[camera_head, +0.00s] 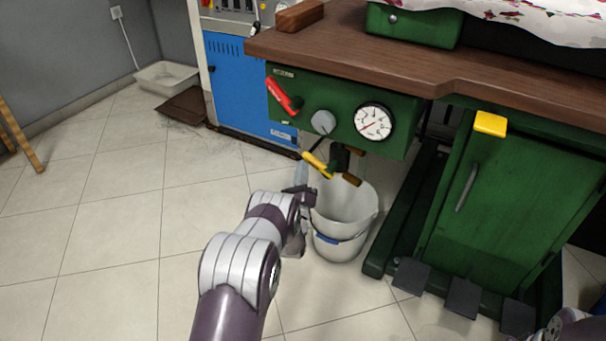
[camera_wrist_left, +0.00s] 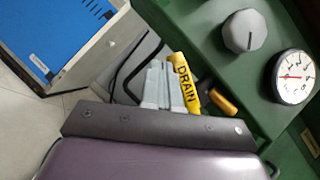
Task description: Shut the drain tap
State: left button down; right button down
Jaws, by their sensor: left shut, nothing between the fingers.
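The drain tap (camera_head: 317,164) has a yellow lever and brass-coloured fittings, under the green panel. Its lever slants from the valve up to the left in the head view. In the left wrist view the yellow lever (camera_wrist_left: 184,84) shows the word DRAIN. My left gripper (camera_head: 301,170) is shut and empty, just left of the lever. In the left wrist view its pale fingers (camera_wrist_left: 160,86) stand right beside the lever; I cannot tell whether they touch it. My right gripper is out of view.
A white bucket (camera_head: 342,243) stands below the tap. The green panel (camera_head: 342,96) carries a red lever (camera_head: 282,96), a grey knob (camera_head: 323,122) and a gauge (camera_head: 373,122). A brown tabletop (camera_head: 385,50) overhangs it.

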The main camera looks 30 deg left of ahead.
pick_arm(q)
jog(key=shift+d+r+m+t+h, duration=0.1)
jog(key=shift+r+m+t+h, duration=0.35)
jog(key=shift+m+h, duration=0.5)
jog(key=shift+d+r+m+t+h, duration=0.1)
jog(key=shift+r+m+t+h, duration=0.4)
jog(key=shift+m, duration=0.85)
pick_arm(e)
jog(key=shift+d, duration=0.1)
pick_arm(q)
jog(key=shift+f, duration=0.1)
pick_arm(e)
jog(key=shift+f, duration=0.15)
